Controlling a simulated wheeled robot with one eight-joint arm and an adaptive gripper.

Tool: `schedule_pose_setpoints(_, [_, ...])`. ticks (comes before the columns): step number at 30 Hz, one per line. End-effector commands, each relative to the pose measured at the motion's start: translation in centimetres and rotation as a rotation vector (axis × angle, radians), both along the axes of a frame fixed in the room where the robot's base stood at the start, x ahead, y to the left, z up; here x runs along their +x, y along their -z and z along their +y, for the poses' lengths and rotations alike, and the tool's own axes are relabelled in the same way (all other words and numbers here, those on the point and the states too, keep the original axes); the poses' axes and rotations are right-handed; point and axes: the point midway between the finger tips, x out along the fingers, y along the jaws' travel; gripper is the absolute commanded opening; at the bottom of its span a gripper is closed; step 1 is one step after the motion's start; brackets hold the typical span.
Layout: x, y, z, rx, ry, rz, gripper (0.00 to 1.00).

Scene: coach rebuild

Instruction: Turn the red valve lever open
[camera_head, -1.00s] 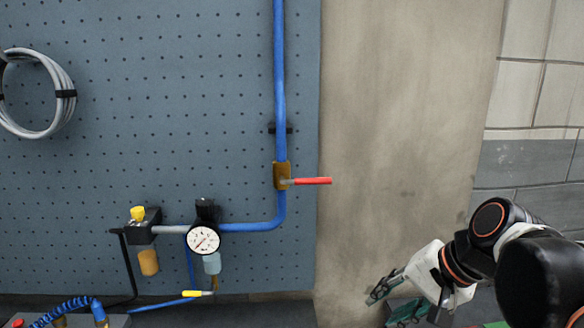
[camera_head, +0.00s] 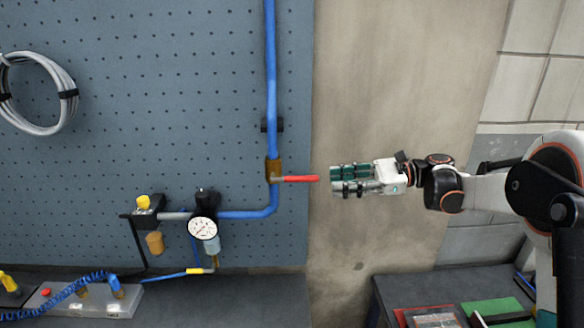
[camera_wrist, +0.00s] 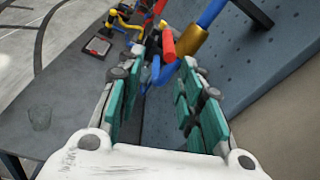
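The red valve lever (camera_head: 301,179) sticks out to the right, level, from a brass valve (camera_head: 273,170) on the upright blue pipe (camera_head: 271,80). The pipe runs down the pegboard. My gripper (camera_head: 334,180) is just right of the lever's free end, at about its height, and points left at it. In the wrist view the lever (camera_wrist: 168,42) shows beyond the fingertips, near the middle, with the brass valve (camera_wrist: 192,40) behind it. The two green-padded fingers (camera_wrist: 160,100) are apart with nothing between them. The gripper does not appear to touch the lever.
A round gauge (camera_head: 202,230) and a yellow-knobbed fitting (camera_head: 143,204) sit lower left on the pipe. The grey pegboard (camera_head: 170,110) is close behind the lever. A dark bench (camera_head: 220,300) lies below. A side table (camera_head: 385,290) holds a green book (camera_head: 497,310).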

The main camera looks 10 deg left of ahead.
Motion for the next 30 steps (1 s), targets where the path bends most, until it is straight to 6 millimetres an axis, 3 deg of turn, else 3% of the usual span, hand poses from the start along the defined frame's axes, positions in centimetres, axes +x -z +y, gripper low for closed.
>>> schedule_pose_setpoints(6, [1.5,-0.3,-0.3,0.088,-0.053,0.094,0.34])
schedule_pose_setpoints(14, [1.2,-0.2,1.0,0.105,-0.068,0.113,0.34])
schedule_pose_setpoints(30, [-1.3,-0.2,10.5,0.104,-0.066,0.111,0.34])
